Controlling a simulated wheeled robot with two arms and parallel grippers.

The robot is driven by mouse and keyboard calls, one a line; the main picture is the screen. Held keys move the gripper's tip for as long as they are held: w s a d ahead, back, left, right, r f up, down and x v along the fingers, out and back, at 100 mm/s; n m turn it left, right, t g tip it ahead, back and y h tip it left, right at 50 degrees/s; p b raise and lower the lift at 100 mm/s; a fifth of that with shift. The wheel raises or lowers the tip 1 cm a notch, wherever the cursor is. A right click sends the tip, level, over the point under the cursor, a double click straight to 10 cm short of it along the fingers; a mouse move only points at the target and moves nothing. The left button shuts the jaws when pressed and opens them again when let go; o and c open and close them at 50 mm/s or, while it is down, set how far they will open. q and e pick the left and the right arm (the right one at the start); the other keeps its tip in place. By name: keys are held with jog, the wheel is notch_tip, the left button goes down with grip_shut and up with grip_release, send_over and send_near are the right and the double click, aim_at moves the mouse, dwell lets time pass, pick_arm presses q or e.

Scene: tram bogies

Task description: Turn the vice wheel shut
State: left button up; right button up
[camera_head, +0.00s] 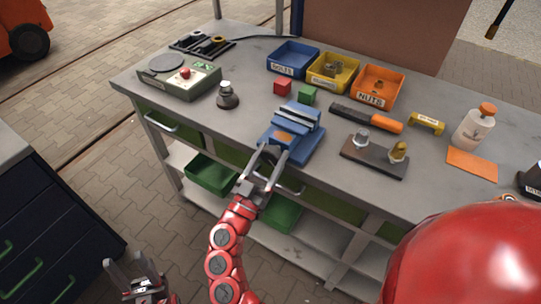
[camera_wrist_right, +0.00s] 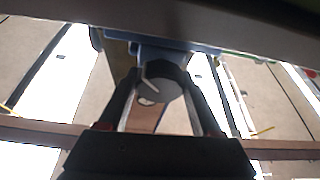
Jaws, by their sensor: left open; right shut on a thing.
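The blue vice (camera_head: 312,147) stands at the front edge of the workbench, its jaws towards the back. Its dark round wheel (camera_head: 269,157) faces the front and is partly hidden by my right gripper (camera_head: 270,163). In the right wrist view the wheel (camera_wrist_right: 168,86) sits between the two dark fingers of the right gripper (camera_wrist_right: 163,92), which is shut on it. My left gripper (camera_head: 126,272) is open and empty, low at the bottom left, away from the bench.
Red (camera_head: 283,87) and green (camera_head: 307,95) cubes lie behind the vice. Blue (camera_head: 293,58), yellow (camera_head: 333,70) and orange (camera_head: 377,87) bins stand at the back. A dark plate with fittings (camera_head: 373,160) lies right of the vice. A dark drawer cabinet (camera_head: 50,220) stands at left.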

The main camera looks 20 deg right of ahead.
jog(key=shift+c, duration=1.4)
jog(key=shift+m, duration=0.4)
jog(key=m+g+h+b, duration=0.1)
jog(key=m, duration=0.1)
jog(key=m+g, duration=0.1)
jog(key=m, duration=0.1)
jog(key=shift+f+m+g+h+b, duration=0.1)
jog(key=shift+m+g+h+b, duration=0.2)
jog(key=shift+m+h+b, duration=0.1)
jog(key=shift+m+g+h+b, duration=0.3)
jog(key=shift+m+g+b, duration=0.5)
jog(key=shift+m, duration=1.3)
jog(key=shift+g, duration=0.3)
jog(key=shift+m, duration=0.3)
jog(key=o, duration=1.4)
